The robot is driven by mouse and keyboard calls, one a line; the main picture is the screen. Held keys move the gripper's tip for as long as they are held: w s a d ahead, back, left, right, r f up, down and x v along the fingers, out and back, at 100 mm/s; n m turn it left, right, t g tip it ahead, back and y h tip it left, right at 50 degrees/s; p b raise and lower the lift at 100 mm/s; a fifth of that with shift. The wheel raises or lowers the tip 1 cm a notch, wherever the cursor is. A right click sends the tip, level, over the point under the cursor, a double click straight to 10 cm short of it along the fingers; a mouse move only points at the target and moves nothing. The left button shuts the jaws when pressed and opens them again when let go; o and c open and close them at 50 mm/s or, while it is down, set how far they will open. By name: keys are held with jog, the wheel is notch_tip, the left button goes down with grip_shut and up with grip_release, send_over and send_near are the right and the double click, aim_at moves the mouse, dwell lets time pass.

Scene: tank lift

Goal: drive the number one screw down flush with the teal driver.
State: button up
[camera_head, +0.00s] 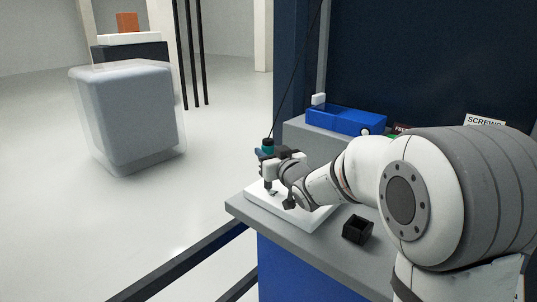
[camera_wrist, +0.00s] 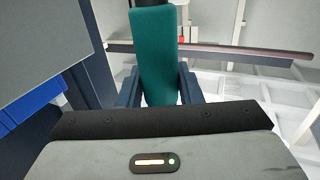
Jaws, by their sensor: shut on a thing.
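The teal driver (camera_head: 267,143) stands upright in my gripper (camera_head: 268,165) above the left part of a white board (camera_head: 312,214) on the grey bench. In the wrist view the driver's teal body (camera_wrist: 155,55) sits between the two dark jaws of my gripper (camera_wrist: 158,88), which are shut on it. A dark cable runs up from the driver's top. The driver's lower end is near the board, but I cannot tell whether it touches a screw. The number one screw cannot be made out in either view.
A small black open box (camera_head: 358,229) stands on the grey bench (camera_head: 290,235), right of the board. A blue bin (camera_head: 345,121) sits on a raised shelf behind. A sign reading "SCREWS" (camera_head: 485,120) is at the back right. A large translucent-covered grey block (camera_head: 130,115) stands on the floor at left.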

aim_at(268, 140)
jog(key=shift+r+p, duration=1.3)
jog(key=shift+r, duration=1.2)
